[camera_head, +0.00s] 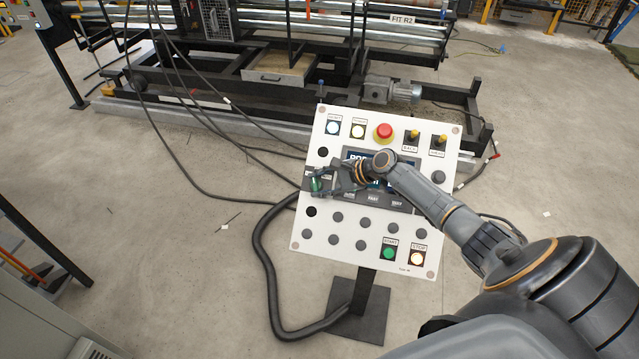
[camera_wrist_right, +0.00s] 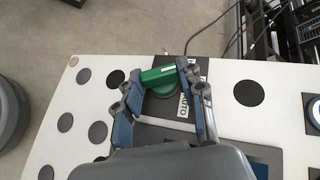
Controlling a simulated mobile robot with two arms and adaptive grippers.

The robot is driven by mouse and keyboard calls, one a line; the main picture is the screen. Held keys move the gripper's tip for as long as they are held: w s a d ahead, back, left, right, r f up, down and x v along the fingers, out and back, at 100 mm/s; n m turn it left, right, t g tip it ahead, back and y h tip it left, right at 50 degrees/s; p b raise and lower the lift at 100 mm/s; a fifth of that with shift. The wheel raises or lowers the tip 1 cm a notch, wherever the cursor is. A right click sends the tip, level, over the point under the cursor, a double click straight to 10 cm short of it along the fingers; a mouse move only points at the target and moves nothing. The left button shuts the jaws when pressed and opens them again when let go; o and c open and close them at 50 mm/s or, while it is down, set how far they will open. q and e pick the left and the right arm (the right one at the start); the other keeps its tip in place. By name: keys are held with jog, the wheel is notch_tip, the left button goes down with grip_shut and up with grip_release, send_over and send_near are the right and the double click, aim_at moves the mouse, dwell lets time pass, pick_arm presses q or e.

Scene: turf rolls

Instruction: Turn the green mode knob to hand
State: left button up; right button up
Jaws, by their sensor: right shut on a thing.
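The green mode knob (camera_head: 316,184) sits at the left edge of the white control panel (camera_head: 311,240), on a dark plate. In the right wrist view the knob (camera_wrist_right: 160,76) has a bar handle with a pale line, lying nearly crosswise and slightly tilted. An AUTO label (camera_wrist_right: 183,106) stands beside it; no hand label can be read. My right gripper (camera_wrist_right: 164,92) has one finger at each side of the knob and is shut on it. In the head view my right gripper (camera_head: 322,183) partly hides the knob. My left gripper is not in view.
The panel also carries a red mushroom button (camera_head: 383,131), yellow switches (camera_head: 413,134), a green START button (camera_head: 389,253) and a lit STOP button (camera_head: 417,258). My right arm covers part of the display (camera_head: 360,156). A thick black hose (camera_head: 262,270) curves left of the stand.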

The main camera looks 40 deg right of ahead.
jog(key=n+g, duration=0.2)
jog(key=g, duration=0.1)
jog(key=n+g+b, duration=0.1)
jog(key=shift+w+r+n, duration=0.1)
jog(key=shift+w+n, duration=0.15)
jog(key=shift+n, duration=0.05)
jog(key=shift+g, duration=0.3)
jog(key=o, duration=1.2)
jog(key=shift+c, duration=0.2)
jog(key=shift+d+r, duration=0.15)
jog(key=shift+r, duration=0.1)
jog(key=v, duration=1.1)
jog(key=shift+s, duration=0.2)
jog(key=shift+d, duration=0.1)
